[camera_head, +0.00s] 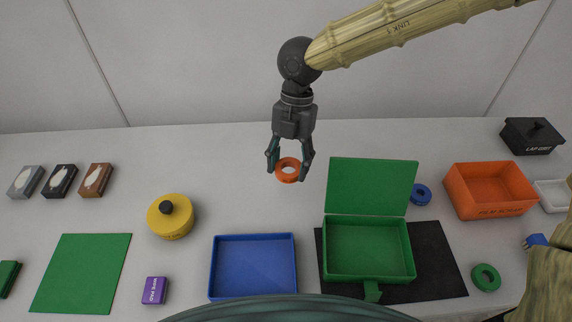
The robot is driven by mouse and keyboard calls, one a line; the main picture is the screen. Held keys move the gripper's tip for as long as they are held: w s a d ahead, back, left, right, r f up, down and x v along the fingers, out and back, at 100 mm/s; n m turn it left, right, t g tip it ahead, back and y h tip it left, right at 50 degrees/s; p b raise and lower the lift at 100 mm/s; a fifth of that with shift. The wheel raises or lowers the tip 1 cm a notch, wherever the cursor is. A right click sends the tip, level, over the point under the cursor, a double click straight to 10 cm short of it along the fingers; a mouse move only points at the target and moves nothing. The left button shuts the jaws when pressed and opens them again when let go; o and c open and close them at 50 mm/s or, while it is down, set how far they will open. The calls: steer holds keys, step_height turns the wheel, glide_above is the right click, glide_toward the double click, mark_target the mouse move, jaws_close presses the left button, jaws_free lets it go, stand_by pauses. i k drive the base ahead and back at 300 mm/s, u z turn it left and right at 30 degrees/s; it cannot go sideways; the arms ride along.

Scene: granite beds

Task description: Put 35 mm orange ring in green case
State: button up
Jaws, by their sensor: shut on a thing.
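The orange ring (288,178) is held between the two fingers of my gripper (289,175). My gripper points downward and is shut on the ring. It is behind and to the left of the green case; I cannot tell how high the ring is above the table. The green case (368,278) stands on a black mat, with its lid (370,185) raised at the back. The case's inside looks empty. A latch tab (372,292) sticks out at its front.
A blue tray (253,294) stands left of the case. A black mat (440,270) lies under it. A blue ring (421,194) and a green ring (486,277) lie to the right. An orange bin (490,210) stands further right. A yellow round container (171,222) is at left.

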mark_target(363, 252)
steer(key=z, duration=0.05)
steer(key=k, duration=1.85)
